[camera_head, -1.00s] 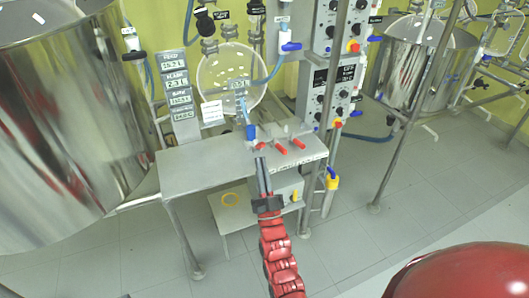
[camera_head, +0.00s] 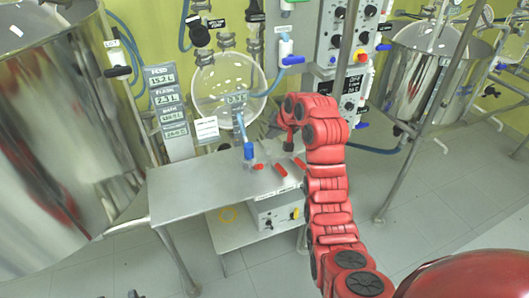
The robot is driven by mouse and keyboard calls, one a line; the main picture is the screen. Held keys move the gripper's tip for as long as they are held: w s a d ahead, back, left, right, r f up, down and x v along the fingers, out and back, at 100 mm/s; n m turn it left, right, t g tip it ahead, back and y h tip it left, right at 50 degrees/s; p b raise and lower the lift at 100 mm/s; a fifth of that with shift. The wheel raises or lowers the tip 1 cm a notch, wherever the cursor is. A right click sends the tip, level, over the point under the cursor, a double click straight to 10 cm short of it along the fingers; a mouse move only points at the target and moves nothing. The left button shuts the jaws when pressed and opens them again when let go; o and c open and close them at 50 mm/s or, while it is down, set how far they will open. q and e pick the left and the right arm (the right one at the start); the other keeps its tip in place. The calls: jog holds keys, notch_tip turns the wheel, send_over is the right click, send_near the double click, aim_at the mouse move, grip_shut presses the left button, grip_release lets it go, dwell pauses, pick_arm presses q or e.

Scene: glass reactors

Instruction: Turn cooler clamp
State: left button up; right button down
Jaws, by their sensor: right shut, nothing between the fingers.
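My right gripper (camera_head: 289,142) is at the bent end of my red right arm, over the back right of the metal table (camera_head: 190,190). It points down, looks small and dark, and is shut with nothing in it. Red-handled parts lie on the table: one (camera_head: 281,170) just below the gripper, one at the far right, partly behind my arm, and a small one (camera_head: 258,167) to the left. A blue upright fitting (camera_head: 248,150) stands left of the gripper, under the round glass vessel (camera_head: 222,85). I cannot tell which part is the cooler clamp. My left gripper is not in view.
A large steel tank (camera_head: 60,130) fills the left. Control boxes with knobs (camera_head: 352,85) hang behind my right arm. A lower shelf (camera_head: 235,237) holds a white box (camera_head: 275,212). A steel post (camera_head: 420,110) stands right of my arm. The table's front left is bare.

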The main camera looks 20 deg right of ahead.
notch_tip(320, 180, down, 10)
jog(key=w+a+p, duration=0.1)
jog(key=a+p, duration=0.1)
jog(key=p, duration=0.2)
jog(key=shift+w+a+f+g, duration=0.2)
jog(key=shift+w+a+g, duration=0.1)
jog(key=shift+a, duration=0.1)
dwell(0.5)
